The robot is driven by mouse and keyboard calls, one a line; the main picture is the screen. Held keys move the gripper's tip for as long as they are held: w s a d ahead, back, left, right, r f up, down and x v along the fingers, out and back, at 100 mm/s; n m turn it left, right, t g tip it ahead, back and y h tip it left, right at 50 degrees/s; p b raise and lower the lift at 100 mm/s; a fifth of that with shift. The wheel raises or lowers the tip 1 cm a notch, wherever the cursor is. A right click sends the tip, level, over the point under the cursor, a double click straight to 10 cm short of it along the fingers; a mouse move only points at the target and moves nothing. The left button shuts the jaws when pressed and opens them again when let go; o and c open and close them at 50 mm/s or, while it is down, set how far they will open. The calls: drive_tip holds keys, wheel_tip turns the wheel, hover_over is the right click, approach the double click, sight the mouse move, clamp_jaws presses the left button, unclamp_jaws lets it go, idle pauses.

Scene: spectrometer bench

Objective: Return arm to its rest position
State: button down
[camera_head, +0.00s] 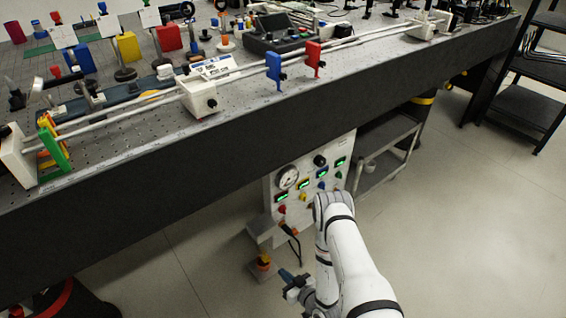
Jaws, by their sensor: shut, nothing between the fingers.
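My white arm (350,262) reaches up from the bottom of the head view, bends at its top joint in front of the control panel, and turns down again. My gripper (290,288) is at the lower end, dark and small, below the panel and above the floor. It looks shut, with nothing visible in it. An orange and black knob-like thing (264,262) stands just left of and above the gripper, apart from it. The fingertips are too small to see in detail.
The optical bench (190,170) crosses the view above the arm, carrying rails and coloured mounts. The white control panel (310,180) with gauge and knobs stands under its front edge. A grey cart (385,165) is right of it. Floor (480,230) is clear at right.

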drive_tip(key=w+d+r+g+h+p, duration=0.1)
drive_tip(key=w+d+r+h+p, duration=0.3)
drive_tip(key=r, duration=0.6)
drive_tip(key=w+r+p, duration=0.2)
drive_tip(key=w+r, duration=0.4)
drive_tip(key=r, duration=0.3)
drive_tip(key=w+d+r+g+h+p, duration=0.1)
drive_tip(key=w+d+r+h+p, duration=0.3)
drive_tip(key=r, duration=0.6)
wheel_tip(320, 180, up, 12)
drive_tip(key=d+m+g+p, duration=0.1)
drive_tip(key=d+p, duration=0.1)
drive_tip(key=s+d+r+m+g+h+p, duration=0.15)
drive_tip(key=s+r, duration=0.25)
drive_tip(key=r, duration=0.4)
drive_tip(key=s+d+r+m+g+p, duration=0.1)
drive_tip(key=s+d+r+p, duration=0.15)
drive_tip(key=r, duration=0.45)
drive_tip(key=s+d+r+m+g+h+p, duration=0.1)
drive_tip(key=s+r+p, duration=0.1)
drive_tip(key=s+r, duration=0.45)
drive_tip(key=s+r+m+g+p, duration=0.1)
drive_tip(key=s+r+p, duration=0.4)
drive_tip(key=s+r, duration=0.9)
drive_tip(key=s+g, duration=0.1)
drive_tip(key=s, duration=0.2)
drive_tip(key=shift+s+r+m+g+y+p, duration=0.25)
drive_tip(key=shift+s+m+g+y+p, duration=0.05)
drive_tip(key=shift+m+g+y+p, duration=0.1)
